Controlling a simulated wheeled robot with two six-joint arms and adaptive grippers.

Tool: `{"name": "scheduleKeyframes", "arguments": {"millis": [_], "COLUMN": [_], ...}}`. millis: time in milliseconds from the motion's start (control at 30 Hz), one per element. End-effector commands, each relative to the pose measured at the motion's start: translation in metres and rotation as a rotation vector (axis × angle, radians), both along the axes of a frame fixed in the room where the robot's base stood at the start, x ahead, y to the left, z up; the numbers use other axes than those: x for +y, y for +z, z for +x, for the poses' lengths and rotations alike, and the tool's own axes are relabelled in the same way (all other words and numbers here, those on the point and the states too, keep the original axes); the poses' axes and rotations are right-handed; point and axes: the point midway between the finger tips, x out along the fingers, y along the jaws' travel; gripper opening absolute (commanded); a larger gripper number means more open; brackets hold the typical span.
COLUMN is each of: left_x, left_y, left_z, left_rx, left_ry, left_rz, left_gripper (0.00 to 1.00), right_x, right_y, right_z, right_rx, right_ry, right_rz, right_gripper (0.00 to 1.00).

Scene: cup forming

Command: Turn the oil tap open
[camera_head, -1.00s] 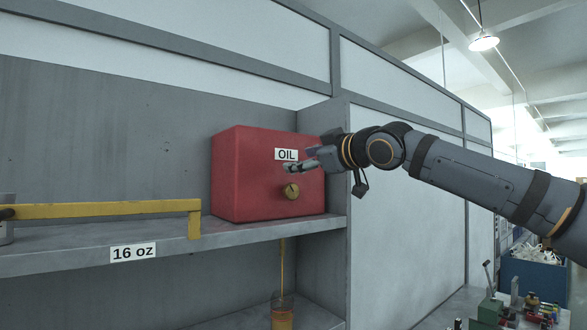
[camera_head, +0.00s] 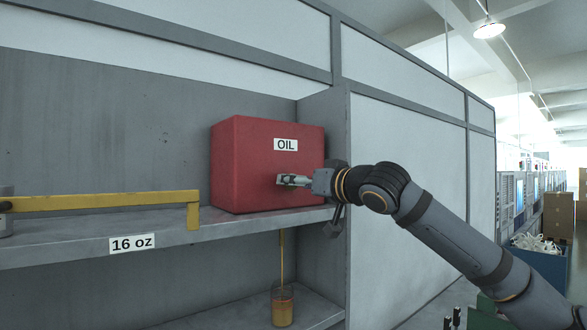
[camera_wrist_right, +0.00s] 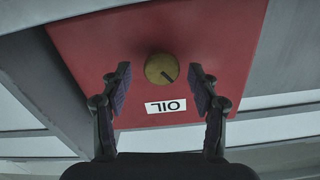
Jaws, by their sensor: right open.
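The red oil box (camera_head: 238,160) stands on the grey shelf, with a white OIL label (camera_head: 286,144) on its front. In the right wrist view its round brass tap knob (camera_wrist_right: 160,69) has a dark slanted line and sits between the open fingers. In the head view the knob is hidden behind my right gripper (camera_head: 284,180), which is at the box's front below the label. The wrist view shows my right gripper (camera_wrist_right: 160,80) open, with no clear finger contact on the knob. My left gripper is not in view.
Below the shelf (camera_head: 80,247), a thin yellow vertical line (camera_head: 282,255) runs down to a clear glass (camera_head: 282,310) with amber content. A yellow bar (camera_head: 110,201) spans the shelf at left, above a 16 oz label (camera_head: 133,243). A grey panel (camera_head: 405,180) stands right of the box.

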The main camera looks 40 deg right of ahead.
Motion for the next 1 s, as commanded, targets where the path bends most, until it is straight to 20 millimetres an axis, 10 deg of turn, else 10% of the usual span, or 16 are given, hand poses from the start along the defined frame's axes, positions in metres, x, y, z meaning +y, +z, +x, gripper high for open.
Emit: {"name": "scheduleKeyframes", "arguments": {"millis": [467,867,1000], "left_x": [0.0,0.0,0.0], "left_y": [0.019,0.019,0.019], "left_z": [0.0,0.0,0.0], "left_rx": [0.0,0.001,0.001], "left_ry": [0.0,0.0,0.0], "left_rz": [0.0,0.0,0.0], "left_gripper": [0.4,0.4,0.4], "right_x": [-0.002,-0.002,-0.002], "right_y": [0.0,0.0,0.0], "right_z": [0.021,0.021,0.021], "right_rx": [-0.001,-0.001,-0.001], "right_ry": [0.0,0.001,0.001], "right_rz": [-0.001,-0.001,-0.005], "right_gripper": [0.61,0.08,0.06]}}
